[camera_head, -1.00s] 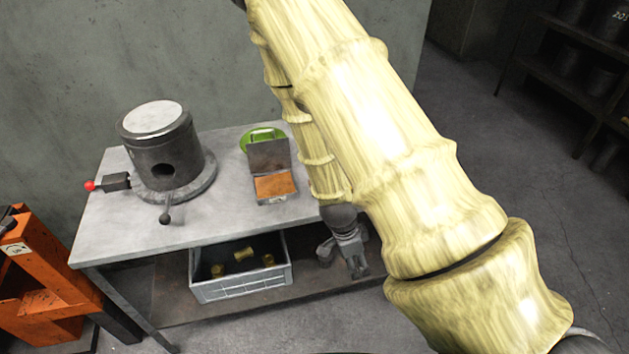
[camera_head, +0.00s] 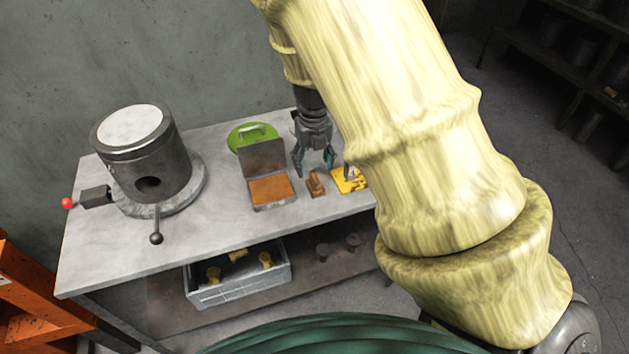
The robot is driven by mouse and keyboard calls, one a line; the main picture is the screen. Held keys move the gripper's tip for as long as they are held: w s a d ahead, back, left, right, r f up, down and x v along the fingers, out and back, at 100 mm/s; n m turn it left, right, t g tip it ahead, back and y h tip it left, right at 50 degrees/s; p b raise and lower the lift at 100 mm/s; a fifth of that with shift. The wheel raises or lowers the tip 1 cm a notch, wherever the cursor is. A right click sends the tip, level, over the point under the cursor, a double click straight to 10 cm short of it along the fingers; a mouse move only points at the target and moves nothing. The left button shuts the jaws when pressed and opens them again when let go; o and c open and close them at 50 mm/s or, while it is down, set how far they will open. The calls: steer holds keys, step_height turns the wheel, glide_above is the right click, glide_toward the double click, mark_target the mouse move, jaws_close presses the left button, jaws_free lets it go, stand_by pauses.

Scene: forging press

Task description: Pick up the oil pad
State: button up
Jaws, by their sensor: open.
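An open hinged tin with an orange-brown pad (camera_head: 271,189), which looks like the oil pad, lies on the metal table; its grey lid (camera_head: 263,155) stands raised at the back. My gripper (camera_head: 315,167) points down, open and empty, just right of the tin's lid. Its two fingers are spread apart, above or behind a small brown block with a grip (camera_head: 315,184). I cannot tell its exact height over the table. No contact with the pad shows.
A green round item with a handle (camera_head: 251,135) lies behind the tin. A yellow plate (camera_head: 348,180) lies right of the block, partly hidden by my arm. A heavy metal cylinder (camera_head: 147,160) stands on the left. The table (camera_head: 215,228) is clear in front of the tin.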

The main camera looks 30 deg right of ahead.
mark_target(316, 176)
steer(key=f, duration=0.3)
steer(key=shift+w+f, duration=0.1)
steer(key=shift+w, duration=0.2)
steer(key=shift+s+f+p, duration=0.3)
steer(key=shift+f+p, duration=0.1)
steer(key=shift+p, duration=0.05)
steer(key=f, duration=0.1)
steer(key=f+p, duration=0.1)
steer(key=f, duration=0.1)
steer(key=shift+d+f, duration=0.25)
steer(key=shift+d, duration=0.1)
steer(key=shift+f, duration=0.55)
steer(key=c, duration=1.1)
